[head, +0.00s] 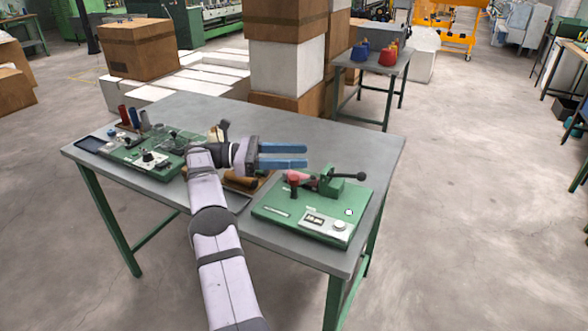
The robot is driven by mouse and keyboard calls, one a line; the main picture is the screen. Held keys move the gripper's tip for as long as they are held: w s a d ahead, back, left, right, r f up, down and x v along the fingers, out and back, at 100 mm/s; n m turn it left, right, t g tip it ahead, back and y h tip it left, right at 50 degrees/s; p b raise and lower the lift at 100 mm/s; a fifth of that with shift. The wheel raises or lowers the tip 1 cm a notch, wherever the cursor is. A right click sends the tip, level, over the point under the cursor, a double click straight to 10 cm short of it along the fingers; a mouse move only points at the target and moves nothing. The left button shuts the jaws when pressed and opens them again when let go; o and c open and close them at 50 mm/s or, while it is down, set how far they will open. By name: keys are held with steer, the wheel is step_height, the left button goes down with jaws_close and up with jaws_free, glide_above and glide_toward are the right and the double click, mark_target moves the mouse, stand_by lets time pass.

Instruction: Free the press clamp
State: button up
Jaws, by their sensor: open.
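A green base plate (277,219) sits at the right end of the grey table. On it stands what looks like the press clamp (329,185), a green block with a black lever (347,176) ending in a round knob at the right. A red knob (293,178) and a pinkish part (303,175) are just left of the block; whether anything is pinched there is too small to tell. My gripper (306,155) is open and empty, its two blue fingers apart and pointing right. It appears behind and above the clamp, without visible contact.
A second green fixture (140,160) with knobs and small parts stands at the table's left. The grey table's (330,132) back right is bare. Tall boxes (288,65) stand behind it.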

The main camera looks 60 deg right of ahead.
steer(key=shift+r, duration=1.15)
